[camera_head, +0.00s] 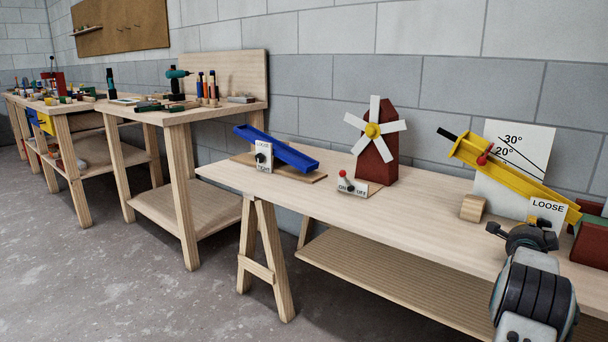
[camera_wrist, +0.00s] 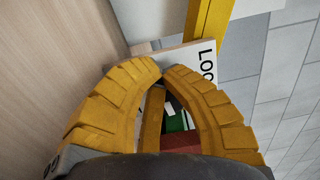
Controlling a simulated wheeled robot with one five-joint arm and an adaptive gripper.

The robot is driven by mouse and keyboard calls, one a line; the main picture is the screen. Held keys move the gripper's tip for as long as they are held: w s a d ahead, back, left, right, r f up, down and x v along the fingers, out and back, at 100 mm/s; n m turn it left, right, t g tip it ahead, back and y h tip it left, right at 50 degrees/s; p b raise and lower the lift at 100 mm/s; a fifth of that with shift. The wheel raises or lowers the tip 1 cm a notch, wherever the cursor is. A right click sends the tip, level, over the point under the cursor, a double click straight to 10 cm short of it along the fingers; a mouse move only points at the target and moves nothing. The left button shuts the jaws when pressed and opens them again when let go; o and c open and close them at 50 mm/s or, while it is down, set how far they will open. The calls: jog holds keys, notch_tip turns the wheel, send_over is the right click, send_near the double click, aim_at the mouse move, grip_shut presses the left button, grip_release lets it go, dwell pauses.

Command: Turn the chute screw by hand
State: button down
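A yellow chute (camera_head: 515,175) slopes down to the right in front of a white board marked 30° and 20° (camera_head: 518,140). It also shows at the top of the wrist view (camera_wrist: 203,30). A white LOOSE plate (camera_head: 548,207) stands at its lower end; part of it shows in the wrist view (camera_wrist: 200,58). My gripper (camera_head: 540,222) is right in front of this plate. In the wrist view its yellow fingertips (camera_wrist: 165,69) come together at the plate's edge.
A blue chute (camera_head: 277,148) with a dark knob on a LOOSE/TIGHT plate (camera_head: 264,156) stands farther left. A red windmill (camera_head: 378,158) and an ON/OFF switch (camera_head: 347,184) stand between. A wooden block (camera_head: 473,208) lies left of my gripper. The table front is clear.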

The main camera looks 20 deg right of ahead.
jog(key=shift+w+f, duration=0.1)
jog(key=shift+f, duration=1.05)
jog(key=shift+w+a+f, duration=0.1)
jog(key=shift+w+a, duration=0.15)
jog(key=shift+a+f, duration=0.1)
jog(key=shift+r+v, duration=0.2)
jog(key=shift+v, duration=1.2)
jog(key=shift+r+v, duration=0.25)
jog(key=shift+v, duration=1.15)
jog(key=shift+s, duration=0.15)
jog(key=c, duration=1.9)
grip_release()
jog(key=shift+c, duration=0.2)
jog(key=shift+s+a+r, duration=0.1)
jog(key=shift+s+r, duration=0.15)
jog(key=shift+r, duration=0.35)
jog(key=shift+s+a+r, duration=0.1)
jog(key=shift+s+r, duration=0.1)
jog(key=shift+r, duration=0.45)
grip_shut()
jog(key=shift+x, duration=2.1)
jog(key=shift+p+x, duration=0.65)
jog(key=shift+x, duration=0.7)
